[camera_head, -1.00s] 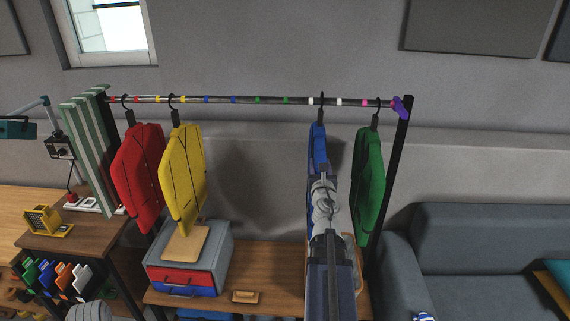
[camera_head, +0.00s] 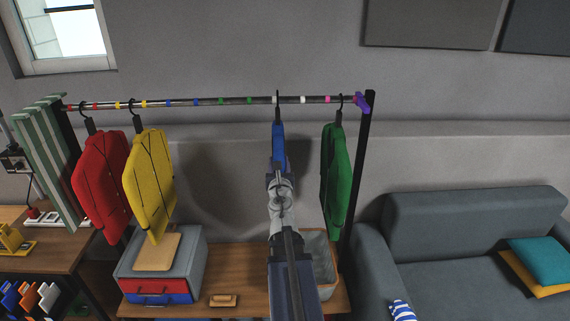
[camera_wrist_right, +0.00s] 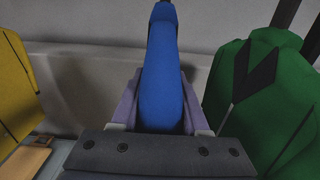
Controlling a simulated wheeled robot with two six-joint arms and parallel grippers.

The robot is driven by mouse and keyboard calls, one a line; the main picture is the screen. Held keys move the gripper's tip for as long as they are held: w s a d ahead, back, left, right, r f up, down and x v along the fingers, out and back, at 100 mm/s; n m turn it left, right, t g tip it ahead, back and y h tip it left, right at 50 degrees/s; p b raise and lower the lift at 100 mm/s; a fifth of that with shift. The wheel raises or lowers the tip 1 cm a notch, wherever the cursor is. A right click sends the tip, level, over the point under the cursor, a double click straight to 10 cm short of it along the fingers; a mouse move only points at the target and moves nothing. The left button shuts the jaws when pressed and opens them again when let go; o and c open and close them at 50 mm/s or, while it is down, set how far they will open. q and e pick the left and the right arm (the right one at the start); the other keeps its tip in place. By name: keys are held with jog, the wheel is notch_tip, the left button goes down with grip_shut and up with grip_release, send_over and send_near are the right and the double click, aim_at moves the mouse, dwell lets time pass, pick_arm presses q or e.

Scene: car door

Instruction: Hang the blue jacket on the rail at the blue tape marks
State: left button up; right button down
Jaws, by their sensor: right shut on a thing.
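The blue jacket (camera_head: 279,142) is seen nearly edge-on, upright, its dark hook at the rail (camera_head: 235,101) by the left white tape mark. I cannot tell whether the hook bears on the rail. The two blue tape marks (camera_head: 168,103) are further left on the rail, with green marks between them and the jacket. My right gripper (camera_head: 278,174) is shut on the blue jacket; the right wrist view shows the jacket (camera_wrist_right: 162,75) between the fingers (camera_wrist_right: 160,112). My arm hides the jacket's lower part. My left gripper is not in view.
Red (camera_head: 102,180) and yellow (camera_head: 149,180) jackets hang at the rail's left. A green jacket (camera_head: 333,180) hangs close right of the blue one, near the end post (camera_head: 362,165). The rail is free between yellow and blue. A drawer box (camera_head: 160,265) stands below; a sofa (camera_head: 460,240) is right.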

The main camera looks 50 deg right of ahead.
jog(key=w+a+f+b, duration=0.1)
jog(key=w+a, duration=1.8)
jog(key=w, duration=0.4)
jog(key=shift+a, duration=0.35)
dwell(1.8)
jog(key=shift+w, duration=0.1)
jog(key=shift+c, duration=1.6)
grip_release()
jog(key=shift+a, duration=0.1)
jog(key=v, duration=0.7)
jog(key=shift+s+a, duration=0.2)
jog(key=shift+s, duration=0.1)
